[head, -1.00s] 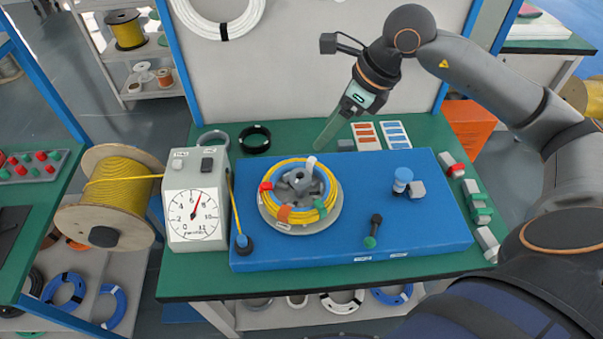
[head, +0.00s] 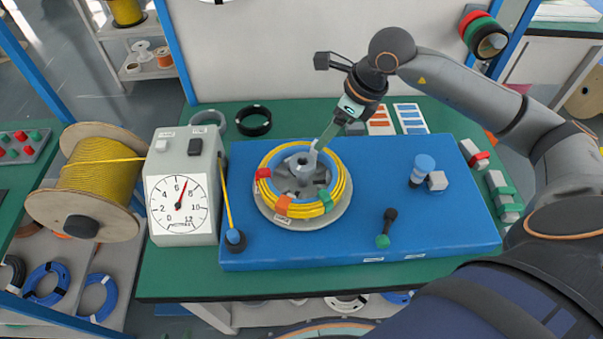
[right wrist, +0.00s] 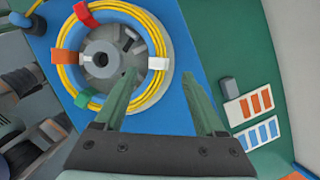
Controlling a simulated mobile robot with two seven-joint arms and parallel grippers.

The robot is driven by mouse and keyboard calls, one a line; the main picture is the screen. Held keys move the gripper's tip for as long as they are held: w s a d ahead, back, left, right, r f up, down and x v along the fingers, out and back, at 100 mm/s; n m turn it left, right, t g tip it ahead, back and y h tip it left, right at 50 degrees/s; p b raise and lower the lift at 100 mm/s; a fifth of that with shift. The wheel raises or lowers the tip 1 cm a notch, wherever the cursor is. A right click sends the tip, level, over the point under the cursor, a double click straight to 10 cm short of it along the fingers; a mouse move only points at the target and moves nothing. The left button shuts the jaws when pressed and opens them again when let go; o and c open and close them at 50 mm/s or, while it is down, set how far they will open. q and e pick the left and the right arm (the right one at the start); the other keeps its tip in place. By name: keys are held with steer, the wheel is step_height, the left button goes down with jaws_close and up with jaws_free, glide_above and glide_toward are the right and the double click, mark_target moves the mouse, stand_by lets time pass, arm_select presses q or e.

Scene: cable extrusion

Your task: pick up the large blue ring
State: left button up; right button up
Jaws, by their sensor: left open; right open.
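A yellow cable coil (head: 344,187) with red, orange, green and white clips lies around a grey hub on a round plate. A blue ring (head: 275,193) shows just inside the yellow cable. The coil also shows in the right wrist view (right wrist: 64,66). My right gripper (head: 318,148) is over the back of the coil. In the right wrist view it (right wrist: 158,85) is open and empty, one finger over the coil and the other over the blue board. Blue cable rings (head: 47,284) lie on a low shelf at the left. My left gripper is not in view.
A blue board (head: 330,247) on the green bench bears a blue-capped post (head: 423,169) and a black-and-green handle (head: 386,228). A dial box (head: 183,195) and a yellow cable spool (head: 95,185) stand left.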

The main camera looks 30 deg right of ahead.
steer(key=shift+a+p+x, duration=0.15)
steer(key=shift+x, duration=1.2)
steer(key=shift+a+p+x, duration=0.15)
steer(key=shift+x, duration=1.15)
steer(key=shift+w+r, duration=0.1)
steer(key=shift+w, duration=0.05)
jaws_close()
